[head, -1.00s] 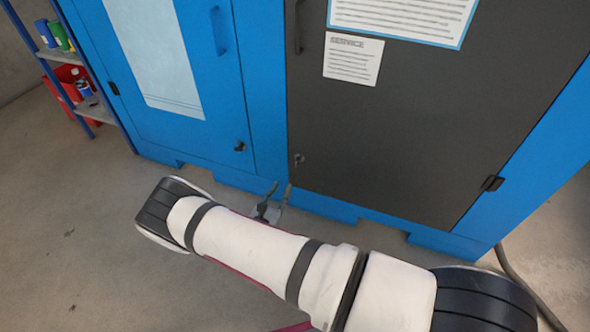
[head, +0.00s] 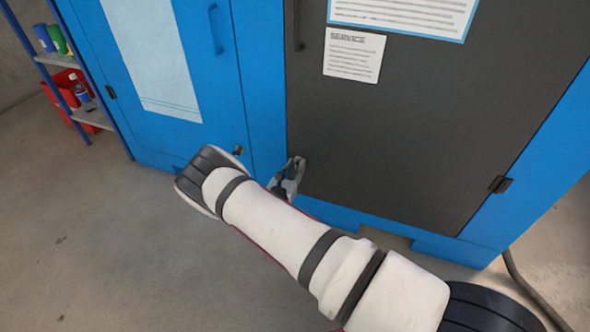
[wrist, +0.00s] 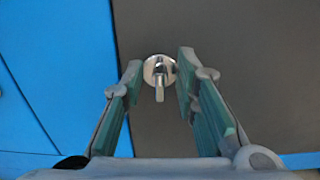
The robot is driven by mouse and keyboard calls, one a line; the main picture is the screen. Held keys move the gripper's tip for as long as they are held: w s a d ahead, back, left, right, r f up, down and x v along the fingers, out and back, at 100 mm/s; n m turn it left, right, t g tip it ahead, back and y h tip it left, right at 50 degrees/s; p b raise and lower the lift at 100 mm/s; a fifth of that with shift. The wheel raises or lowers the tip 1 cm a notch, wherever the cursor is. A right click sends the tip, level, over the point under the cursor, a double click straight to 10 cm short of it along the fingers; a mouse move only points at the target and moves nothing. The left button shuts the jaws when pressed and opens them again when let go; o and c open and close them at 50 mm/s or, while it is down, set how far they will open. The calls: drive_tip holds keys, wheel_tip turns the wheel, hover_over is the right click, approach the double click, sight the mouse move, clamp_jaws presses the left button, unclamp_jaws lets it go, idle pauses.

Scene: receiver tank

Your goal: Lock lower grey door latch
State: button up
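The grey door (head: 400,130) fills the right part of the blue cabinet in the head view. In the wrist view, its lower latch (wrist: 159,78) is a round silver plate with a small lever hanging straight down, close to the door's left edge. My gripper (wrist: 157,80) is open, with one finger to the left and one to the right of the latch, seemingly without touching it. In the head view my gripper (head: 295,165) is at the lower left of the grey door, and it mostly hides the latch.
A blue door (head: 190,60) with its own small latch (head: 238,150) is left of the grey door. A shelf (head: 90,115) with cans and a red bin stands at the far left. A dark hose (head: 525,285) lies on the floor at right. The floor in front is clear.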

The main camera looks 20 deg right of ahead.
drive_tip(key=shift+w+d, duration=0.1)
drive_tip(key=shift+w, duration=0.05)
drive_tip(key=shift+c, duration=0.6)
clamp_jaws()
